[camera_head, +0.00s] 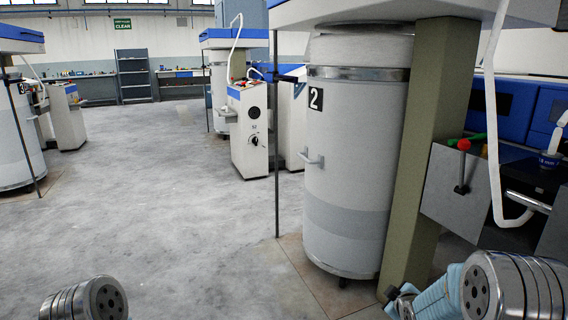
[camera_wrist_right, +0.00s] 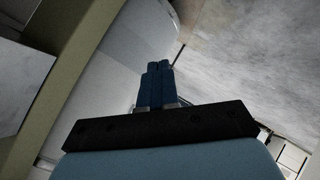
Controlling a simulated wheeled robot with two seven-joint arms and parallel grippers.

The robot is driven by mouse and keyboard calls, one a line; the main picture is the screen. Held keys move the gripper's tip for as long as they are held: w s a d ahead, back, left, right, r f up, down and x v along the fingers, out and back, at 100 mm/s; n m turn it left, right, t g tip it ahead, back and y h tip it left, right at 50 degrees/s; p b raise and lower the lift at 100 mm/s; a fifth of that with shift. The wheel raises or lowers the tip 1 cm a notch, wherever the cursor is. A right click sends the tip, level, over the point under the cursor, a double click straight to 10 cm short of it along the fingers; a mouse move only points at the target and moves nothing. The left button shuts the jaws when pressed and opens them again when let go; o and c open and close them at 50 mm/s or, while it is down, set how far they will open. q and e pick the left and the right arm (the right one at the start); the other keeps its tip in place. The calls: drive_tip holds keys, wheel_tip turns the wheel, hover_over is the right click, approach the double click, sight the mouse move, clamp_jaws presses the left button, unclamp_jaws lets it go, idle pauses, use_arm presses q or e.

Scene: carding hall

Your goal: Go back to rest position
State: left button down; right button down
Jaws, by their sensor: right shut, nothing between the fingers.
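My right gripper (camera_wrist_right: 158,68) shows in the right wrist view with its two blue fingers pressed together and nothing between them. Beyond its fingertips are a pale cylindrical surface and the grey floor. In the head view my right arm comes in at the bottom right, close to the olive post, but its fingers cannot be made out there. Only a metal-ringed joint of my left arm shows at the bottom left. My left gripper is out of the picture.
A large white can (camera_head: 352,160) marked 2 stands right of centre, beside an olive post (camera_head: 430,150). Another machine (camera_head: 248,125) stands further back. Open concrete floor (camera_head: 150,210) lies left and centre.

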drive_tip(key=s+a+f+m+g+y, duration=0.1)
drive_tip(key=s+a+f+m+g, duration=0.4)
drive_tip(key=s+f, duration=0.6)
drive_tip(key=s+a+f+m+g+y, duration=0.2)
drive_tip(key=s+a+f, duration=0.3)
drive_tip(key=s, duration=0.5)
drive_tip(key=s+a+f+m+g+y, duration=0.2)
drive_tip(key=s+a+f, duration=0.4)
drive_tip(key=s+a, duration=0.3)
drive_tip(key=shift+s+f+m+g, duration=0.3)
drive_tip(key=shift+s+m+g, duration=0.3)
drive_tip(key=shift+s+m, duration=0.4)
